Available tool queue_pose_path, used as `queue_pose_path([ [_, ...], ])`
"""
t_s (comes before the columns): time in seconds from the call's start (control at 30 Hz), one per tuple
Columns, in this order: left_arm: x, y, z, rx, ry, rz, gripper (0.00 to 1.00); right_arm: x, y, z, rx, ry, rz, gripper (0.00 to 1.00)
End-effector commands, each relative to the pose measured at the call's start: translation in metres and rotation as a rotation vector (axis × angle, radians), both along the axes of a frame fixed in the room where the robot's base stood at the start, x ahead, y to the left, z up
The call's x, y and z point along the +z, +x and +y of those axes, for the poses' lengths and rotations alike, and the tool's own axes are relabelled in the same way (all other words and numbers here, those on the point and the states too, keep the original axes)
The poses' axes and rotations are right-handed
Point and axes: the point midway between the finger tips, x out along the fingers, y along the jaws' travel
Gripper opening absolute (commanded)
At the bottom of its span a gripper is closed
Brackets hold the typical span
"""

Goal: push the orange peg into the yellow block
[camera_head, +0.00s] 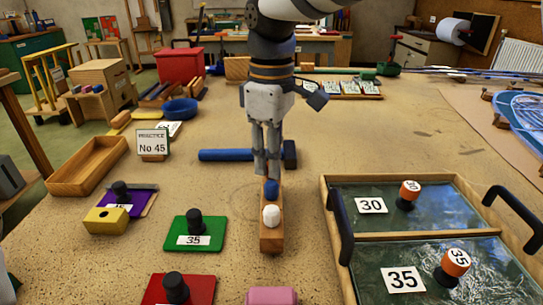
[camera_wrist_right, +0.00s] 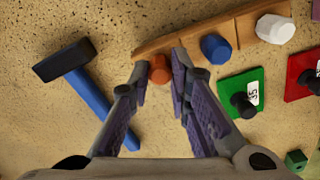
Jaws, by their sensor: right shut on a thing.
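My right gripper (camera_head: 267,172) reaches down to the far end of a wooden peg rack (camera_head: 271,243). In the right wrist view it is shut on the orange peg (camera_wrist_right: 159,68), which sits at the rack's end. The head view hides this peg behind the fingers and the blue peg. The blue peg (camera_head: 271,189) and white peg (camera_head: 271,216) stand in line in the same rack. My left gripper is not in view.
A blue-handled hammer (camera_head: 228,155) lies just behind the gripper. Between rack and yellow block sits a green plate (camera_head: 212,240) with a black knob; a red plate (camera_head: 203,290) is nearer. A purple plate (camera_head: 144,203) lies behind the block. A framed glass panel (camera_head: 331,215) fills the right.

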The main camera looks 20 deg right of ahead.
Motion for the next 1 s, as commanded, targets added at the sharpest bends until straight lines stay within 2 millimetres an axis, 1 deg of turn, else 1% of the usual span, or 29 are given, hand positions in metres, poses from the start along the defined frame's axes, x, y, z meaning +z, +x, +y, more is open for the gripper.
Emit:
queue_pose_path([
  [1.0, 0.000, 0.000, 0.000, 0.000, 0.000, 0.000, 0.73, 0.014, 0.000, 0.000, 0.000, 0.000, -0.001, 0.00],
])
